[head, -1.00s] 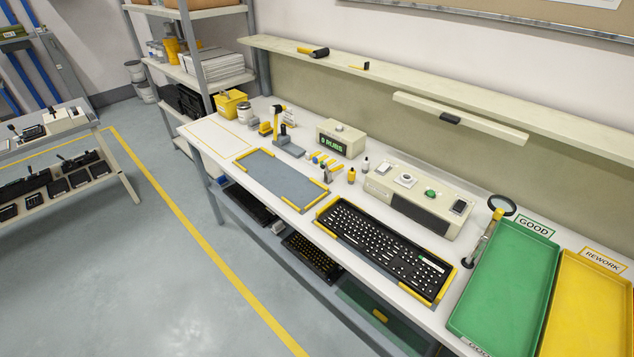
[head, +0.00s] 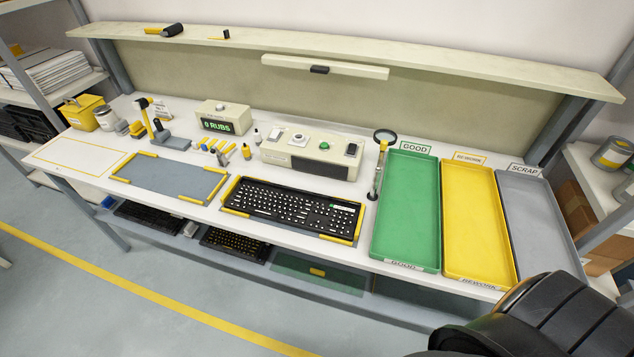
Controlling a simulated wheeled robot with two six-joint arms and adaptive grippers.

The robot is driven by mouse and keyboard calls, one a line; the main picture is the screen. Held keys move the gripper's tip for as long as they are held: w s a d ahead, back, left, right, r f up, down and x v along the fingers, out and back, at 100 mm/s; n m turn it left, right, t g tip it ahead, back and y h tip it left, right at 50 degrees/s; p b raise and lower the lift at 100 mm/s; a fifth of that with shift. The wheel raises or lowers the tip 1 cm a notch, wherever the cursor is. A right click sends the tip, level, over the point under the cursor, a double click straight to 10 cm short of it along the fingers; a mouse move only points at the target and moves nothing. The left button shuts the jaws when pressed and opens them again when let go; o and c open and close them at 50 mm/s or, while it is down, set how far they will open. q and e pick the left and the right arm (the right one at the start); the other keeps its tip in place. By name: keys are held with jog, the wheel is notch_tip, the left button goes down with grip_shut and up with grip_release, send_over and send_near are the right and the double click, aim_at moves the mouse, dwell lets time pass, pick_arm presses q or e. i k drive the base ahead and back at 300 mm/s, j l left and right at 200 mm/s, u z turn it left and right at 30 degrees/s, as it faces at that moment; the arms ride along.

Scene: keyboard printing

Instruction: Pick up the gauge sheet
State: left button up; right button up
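No item carries a readable gauge sheet label. A dark green, see-through flat sheet with a yellow tab (head: 317,271) lies on the lower shelf under the bench, below the keyboard; it may be the gauge sheet, but I cannot tell for sure. A black keyboard (head: 290,207) with white legends sits between yellow corner guides on the bench top. An empty grey-blue mat (head: 170,178) with yellow guides lies to its left. Neither of my grippers shows; a black rounded part at the bottom right seems to be my arm.
Green GOOD (head: 408,215), yellow REWORK (head: 478,225) and grey SCRAP (head: 540,225) trays stand empty at right. A magnifier (head: 384,136), a cream button box (head: 312,152) and a "0 RUBS" counter (head: 222,118) stand behind. Dark keyboards (head: 235,244) lie on the lower shelf.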

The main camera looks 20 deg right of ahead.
aim_at(331, 277)
jog(key=z, duration=0.75)
